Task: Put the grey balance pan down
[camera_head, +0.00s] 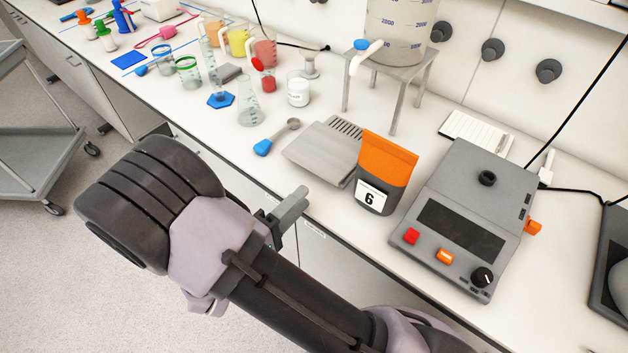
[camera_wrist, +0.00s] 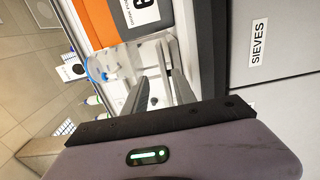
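In the head view a flat grey metal plate (camera_head: 318,151) with slots at its far end lies on the bench near the front edge. It may be the balance pan, but I cannot tell for sure. A grey balance-like device (camera_head: 466,212) with a dark display stands to its right, with a bare black knob on top. My gripper (camera_head: 289,211) is in front of the bench edge, below and left of the plate and apart from it.
An orange and grey pack (camera_head: 385,172) labelled 6 stands right beside the plate; it also shows in the wrist view (camera_wrist: 98,22). A blue-handled spoon (camera_head: 276,138) lies left of the plate. A drawer label reads SIEVES (camera_wrist: 258,41). Glassware (camera_head: 247,106) stands farther left.

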